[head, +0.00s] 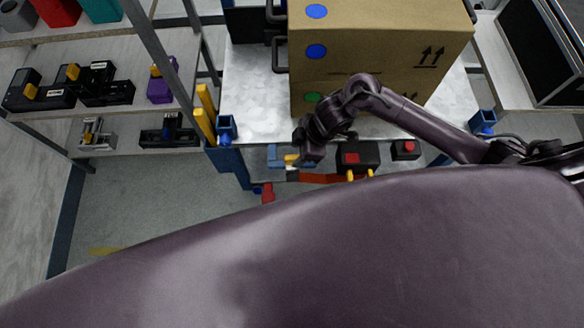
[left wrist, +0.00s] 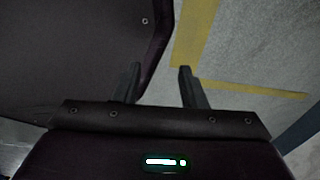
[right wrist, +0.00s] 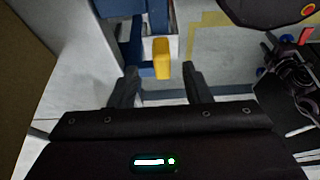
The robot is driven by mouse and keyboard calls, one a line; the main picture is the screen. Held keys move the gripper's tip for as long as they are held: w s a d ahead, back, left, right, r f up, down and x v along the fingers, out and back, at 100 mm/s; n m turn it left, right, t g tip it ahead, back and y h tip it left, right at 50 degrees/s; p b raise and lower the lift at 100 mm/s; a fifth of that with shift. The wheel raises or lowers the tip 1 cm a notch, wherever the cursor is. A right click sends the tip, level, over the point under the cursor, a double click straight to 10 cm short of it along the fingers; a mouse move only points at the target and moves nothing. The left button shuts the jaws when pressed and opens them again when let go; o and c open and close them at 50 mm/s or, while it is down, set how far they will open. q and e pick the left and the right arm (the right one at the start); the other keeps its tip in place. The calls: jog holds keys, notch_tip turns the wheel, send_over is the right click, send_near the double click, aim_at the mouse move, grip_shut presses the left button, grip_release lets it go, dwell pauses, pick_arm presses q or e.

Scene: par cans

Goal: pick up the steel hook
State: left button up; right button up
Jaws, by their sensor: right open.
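I cannot make out a steel hook for certain in any view. My right gripper (head: 303,150) reaches down at the front edge of the metal-topped cart (head: 255,95), next to a small blue and yellow fitting (head: 273,155). In the right wrist view, the right gripper (right wrist: 160,80) is open, with a yellow piece (right wrist: 161,58) just beyond and between its fingertips. I cannot tell whether they touch. My left gripper (left wrist: 157,75) is open and empty, over bare floor with yellow tape in the left wrist view. It is not in the head view.
A large cardboard box (head: 375,50) stands on the cart, close behind my right arm. Black fittings with red buttons (head: 357,158) sit along the cart's front edge. A shelf rack (head: 105,55) with tools stands at left. The floor (head: 150,205) between is clear.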

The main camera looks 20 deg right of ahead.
aim_at(293, 157)
jog(key=x, duration=0.3)
jog(key=shift+s+a+f, duration=0.1)
jog(key=shift+a+f, duration=0.15)
jog(key=shift+a, duration=0.05)
jog(key=c, duration=0.4)
pick_arm(q)
jog(key=shift+w+f, duration=0.2)
jog(key=shift+w, duration=0.6)
pick_arm(e)
grip_shut()
